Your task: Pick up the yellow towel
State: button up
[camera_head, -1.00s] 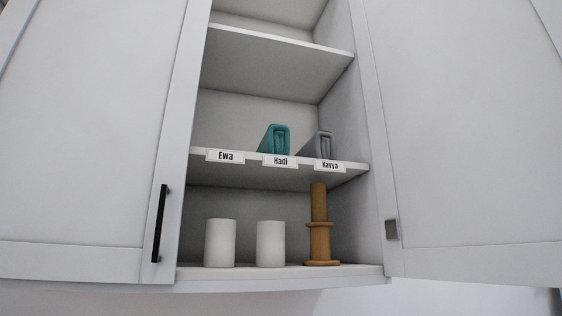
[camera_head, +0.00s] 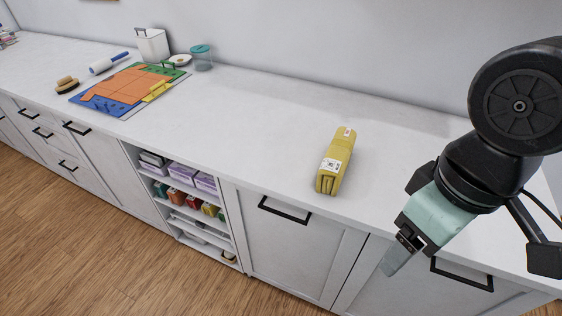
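The yellow towel (camera_head: 334,162) is folded into a long narrow bundle with white labels on it. It lies on the white countertop (camera_head: 260,125), right of the middle of the view, with one end close to the front edge. My gripper (camera_head: 392,262) is at the right, in front of the counter edge and to the lower right of the towel, clearly apart from it. It points down and left. Its fingers are seen nearly side-on, so the gap between them does not show. I see nothing hanging from it.
A colourful folding board (camera_head: 130,88) lies on the counter at the left. A white container (camera_head: 153,45) and a teal-lidded jar (camera_head: 201,58) stand behind it. An open shelf (camera_head: 185,205) and drawers with black handles are below. The counter around the towel is clear.

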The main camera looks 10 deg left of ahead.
aim_at(333, 167)
jog(key=u, duration=0.3)
jog(key=j+z, duration=0.2)
jog(key=j, duration=1.3)
jog(key=j+z, duration=0.25)
jog(key=j, duration=1.3)
